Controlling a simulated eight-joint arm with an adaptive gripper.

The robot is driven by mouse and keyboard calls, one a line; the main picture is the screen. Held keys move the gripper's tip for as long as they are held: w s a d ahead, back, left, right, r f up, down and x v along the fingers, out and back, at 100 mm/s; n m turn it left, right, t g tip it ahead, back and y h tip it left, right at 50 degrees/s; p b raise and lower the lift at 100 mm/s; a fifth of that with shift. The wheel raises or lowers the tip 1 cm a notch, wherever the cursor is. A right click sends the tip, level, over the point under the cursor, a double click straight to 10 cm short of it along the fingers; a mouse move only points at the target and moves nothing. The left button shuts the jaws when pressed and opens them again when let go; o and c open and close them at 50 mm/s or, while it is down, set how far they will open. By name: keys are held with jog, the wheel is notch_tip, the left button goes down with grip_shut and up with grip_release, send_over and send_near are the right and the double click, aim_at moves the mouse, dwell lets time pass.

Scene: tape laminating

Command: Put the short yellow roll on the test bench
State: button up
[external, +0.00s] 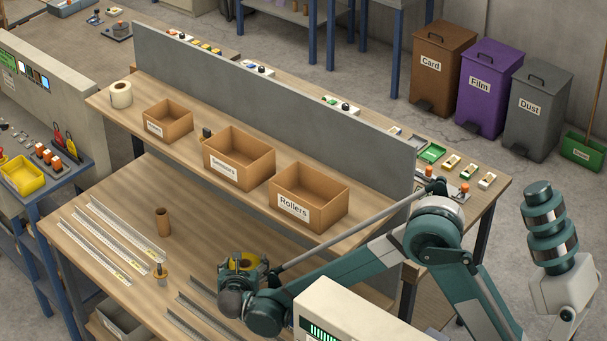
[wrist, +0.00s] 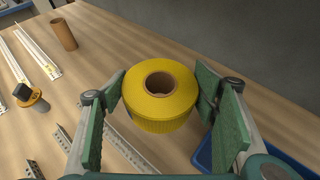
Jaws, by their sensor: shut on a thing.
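The short yellow roll (wrist: 160,108), with a brown cardboard core, sits between the green pads of my gripper (wrist: 160,92) in the wrist view. My gripper is shut on it. In the external view the yellow roll (external: 245,261) shows partly behind my gripper (external: 240,275), over the front part of the wooden bench (external: 135,205). I cannot tell its exact height above the wood. No label marks which surface is the test bench.
A brown tube (external: 162,221), an orange-and-black tool (external: 160,271) and metal rails (external: 110,247) are on the bench. Cardboard boxes (external: 308,200) and a white roll (external: 121,94) stand on the raised shelf before a grey partition (external: 270,95). A blue tray (wrist: 275,155) lies close right of my gripper.

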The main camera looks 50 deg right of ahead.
jog(key=shift+f+b, duration=0.7)
jog(key=shift+f, duration=2.45)
jog(key=shift+f, duration=0.1)
jog(key=shift+f+b, duration=0.4)
jog(key=shift+f, duration=1.35)
jog(key=shift+f, duration=0.15)
jog(key=o, duration=0.9)
jog(key=shift+o, duration=0.2)
